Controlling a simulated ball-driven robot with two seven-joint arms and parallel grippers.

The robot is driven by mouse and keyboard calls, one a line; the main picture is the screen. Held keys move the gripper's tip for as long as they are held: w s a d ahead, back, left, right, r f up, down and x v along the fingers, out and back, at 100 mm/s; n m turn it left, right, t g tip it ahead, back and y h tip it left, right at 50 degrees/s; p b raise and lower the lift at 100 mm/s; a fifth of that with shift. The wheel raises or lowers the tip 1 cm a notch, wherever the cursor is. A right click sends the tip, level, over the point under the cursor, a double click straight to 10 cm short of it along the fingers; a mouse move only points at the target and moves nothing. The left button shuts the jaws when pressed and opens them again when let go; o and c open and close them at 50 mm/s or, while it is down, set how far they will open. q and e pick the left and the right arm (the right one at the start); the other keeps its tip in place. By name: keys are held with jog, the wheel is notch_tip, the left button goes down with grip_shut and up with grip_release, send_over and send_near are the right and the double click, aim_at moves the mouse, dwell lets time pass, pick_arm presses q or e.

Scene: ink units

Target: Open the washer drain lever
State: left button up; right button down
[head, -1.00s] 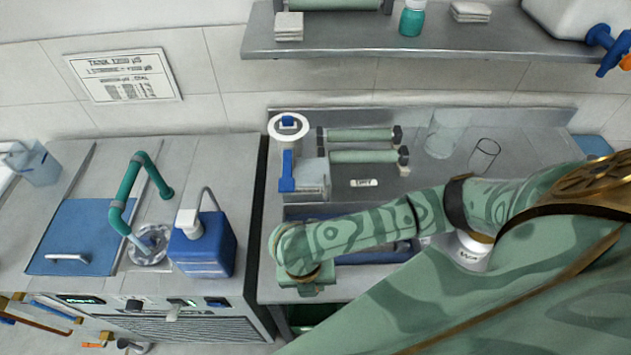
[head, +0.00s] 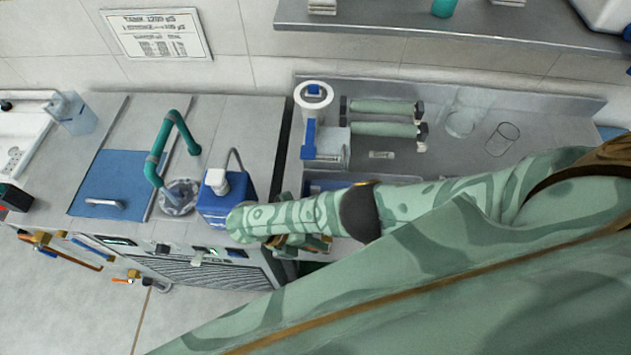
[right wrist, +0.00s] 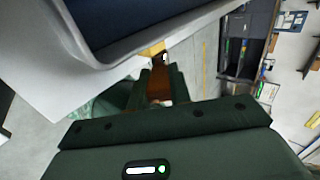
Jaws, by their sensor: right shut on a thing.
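The washer (head: 190,255) is the steel unit at left in the head view, with a blue lid (head: 118,180) on top. Low on its front, a small orange-handled lever (head: 128,280) sits on a brass fitting; I take it as the drain lever. My right gripper (head: 302,243) is near the washer's front right corner, well to the right of that lever and mostly hidden by my forearm. In the right wrist view its dark green fingers (right wrist: 158,84) are closed around an orange-brown thing (right wrist: 157,80) that I cannot identify. My left gripper is not in view.
A blue soap bottle (head: 222,205) and a teal tap (head: 165,150) stand on the washer top. A brass pipe with a brown bar (head: 75,255) projects from the front left. A sink counter (head: 440,140) with rollers lies right. The floor (head: 90,315) in front is clear.

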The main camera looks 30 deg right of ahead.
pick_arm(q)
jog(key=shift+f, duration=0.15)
pick_arm(e)
jog(key=shift+f, duration=0.1)
jog(key=c, duration=1.3)
grip_release()
